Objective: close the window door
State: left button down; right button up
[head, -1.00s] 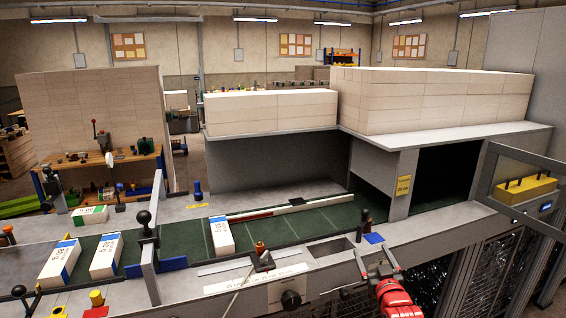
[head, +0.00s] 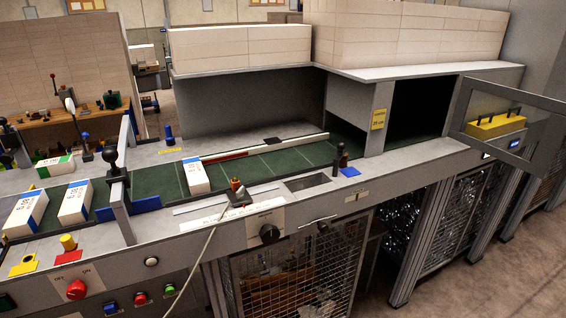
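The window door (head: 545,100) is at the right of the head view. It is a grey frame with a clear pane, and it stands open, swung out from the machine's front. The dark opening (head: 418,108) to its left is uncovered. A yellow block with black handles (head: 495,124) shows within the door's frame; I cannot tell whether it is fixed to the door or behind it. Neither of my grippers is in view.
A green conveyor bed (head: 285,158) carries white reams (head: 195,175). A dark knob (head: 341,157) stands on the front ledge near a blue pad (head: 349,172). Wire-mesh panels (head: 300,265) lie below the ledge. Bare floor (head: 460,270) is free at the lower right.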

aim_at(554, 132)
jog(key=i+l+z, duration=0.2)
jog(key=l+z, duration=0.25)
jog(key=i+l+z, duration=0.25)
jog(key=l+z, duration=0.2)
jog(key=i+l+z, duration=0.65)
jog(key=z, duration=0.2)
jog(key=i+l+z, duration=0.2)
jog(key=i+z, duration=0.25)
jog(key=i+l+u, duration=0.2)
jog(key=i, duration=0.2)
jog(key=i+u, duration=0.2)
jog(key=i, duration=0.2)
jog(key=i+l+u, duration=0.1)
jog(key=u, duration=0.4)
jog(key=i+l+u, duration=0.25)
jog(key=u, duration=0.2)
jog(key=i+l+u, duration=0.2)
jog(key=u, duration=0.3)
jog(key=i+l+u, duration=0.1)
jog(key=l+u, duration=1.4)
jog(key=l, duration=0.2)
jog(key=k+l+u, duration=0.2)
jog(key=k+l, duration=0.55)
jog(key=l, duration=0.1)
